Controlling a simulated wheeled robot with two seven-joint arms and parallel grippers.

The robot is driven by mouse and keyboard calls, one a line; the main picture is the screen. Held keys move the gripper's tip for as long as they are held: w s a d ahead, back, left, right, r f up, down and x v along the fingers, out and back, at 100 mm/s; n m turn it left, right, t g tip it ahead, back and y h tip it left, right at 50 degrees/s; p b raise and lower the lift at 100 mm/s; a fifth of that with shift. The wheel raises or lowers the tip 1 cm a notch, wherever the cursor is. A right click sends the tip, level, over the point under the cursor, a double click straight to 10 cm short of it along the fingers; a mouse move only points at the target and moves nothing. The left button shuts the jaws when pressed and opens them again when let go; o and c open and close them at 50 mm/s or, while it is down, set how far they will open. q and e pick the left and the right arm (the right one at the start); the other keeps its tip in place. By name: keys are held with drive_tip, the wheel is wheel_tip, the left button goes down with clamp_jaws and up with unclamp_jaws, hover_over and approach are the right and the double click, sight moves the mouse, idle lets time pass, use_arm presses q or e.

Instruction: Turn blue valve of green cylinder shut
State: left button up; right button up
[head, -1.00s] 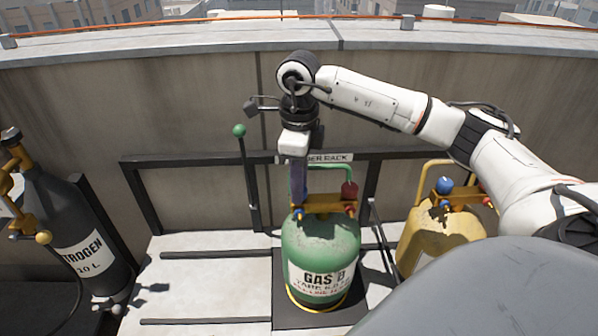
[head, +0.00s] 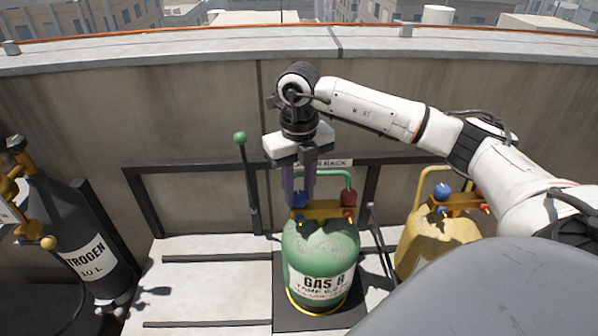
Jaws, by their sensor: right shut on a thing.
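The green cylinder (head: 318,246), labelled GAS, stands upright on a dark plate in front of the rack. A brass manifold on its top carries a blue valve (head: 299,200) at left and a red valve (head: 349,198) at right. My right gripper (head: 299,197) points straight down from above, its purple fingers shut on the blue valve. The fingers partly hide the valve and the left part of the green handle. My left gripper is not in view.
A yellow cylinder (head: 435,240) with its own blue and red valves stands to the right. A dark nitrogen cylinder (head: 78,240) stands at left. A green-knobbed lever (head: 241,138) rises left of the gripper. A concrete wall (head: 190,115) closes the back.

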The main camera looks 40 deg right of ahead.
sight(299, 195)
drive_tip(key=shift+r+m, duration=0.1)
drive_tip(key=shift+m, duration=0.7)
drive_tip(key=o, duration=1.1)
drive_tip(key=shift+c, duration=0.2)
wheel_tip(299, 195, up, 10)
